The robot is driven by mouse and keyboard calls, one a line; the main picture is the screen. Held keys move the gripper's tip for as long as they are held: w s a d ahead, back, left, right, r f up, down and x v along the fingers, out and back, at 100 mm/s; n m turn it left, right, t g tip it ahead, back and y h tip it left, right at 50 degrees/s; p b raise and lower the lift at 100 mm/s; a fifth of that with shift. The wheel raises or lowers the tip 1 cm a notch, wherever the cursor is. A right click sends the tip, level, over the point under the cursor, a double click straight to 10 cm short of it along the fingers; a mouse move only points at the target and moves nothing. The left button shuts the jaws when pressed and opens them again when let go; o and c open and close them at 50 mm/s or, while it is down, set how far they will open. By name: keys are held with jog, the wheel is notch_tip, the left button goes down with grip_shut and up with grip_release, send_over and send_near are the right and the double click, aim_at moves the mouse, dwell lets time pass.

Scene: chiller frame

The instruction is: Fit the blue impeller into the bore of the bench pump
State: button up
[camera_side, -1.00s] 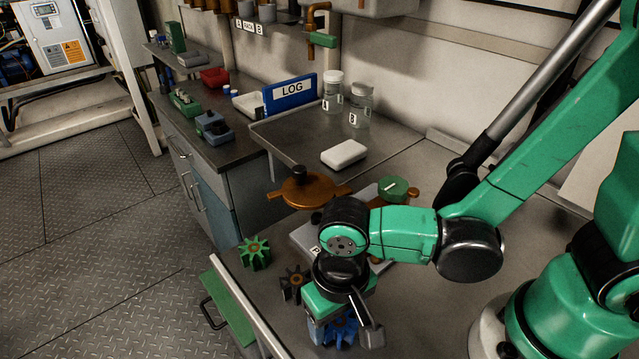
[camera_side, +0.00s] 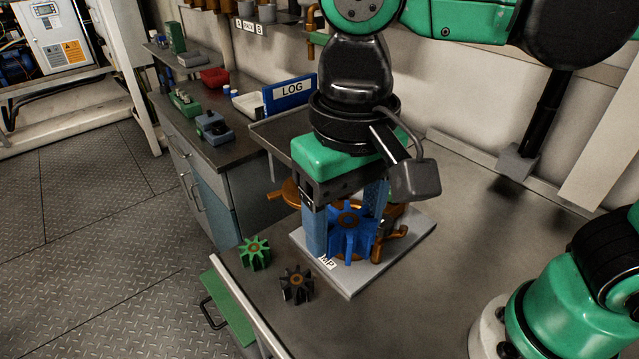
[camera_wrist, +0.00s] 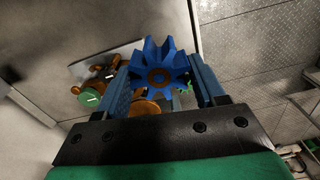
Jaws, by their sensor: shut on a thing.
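The blue impeller (camera_side: 349,238), with a brown hub, is held between the two blue fingers of my gripper (camera_side: 345,215). In the wrist view the impeller (camera_wrist: 158,66) sits at the fingertips of my gripper (camera_wrist: 163,82), its hub facing the camera. The bore is hidden by the impeller and gripper.
A green impeller (camera_side: 254,252) and a dark impeller (camera_side: 297,286) stand on the bench left of the plate. A brown lidded part (camera_side: 288,192) lies behind my gripper, mostly hidden. The bench to the right of the plate is clear.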

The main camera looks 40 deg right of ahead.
jog(key=shift+r, duration=0.35)
jog(key=w+d+f+m, duration=0.6)
jog(key=w+d, duration=0.4)
jog(key=d, duration=0.2)
jog(key=shift+f+m, duration=0.15)
jog(key=shift+m, duration=0.25)
jog(key=shift+f, duration=0.1)
jog(key=shift+f, duration=3.4)
jog(key=shift+f, duration=0.1)
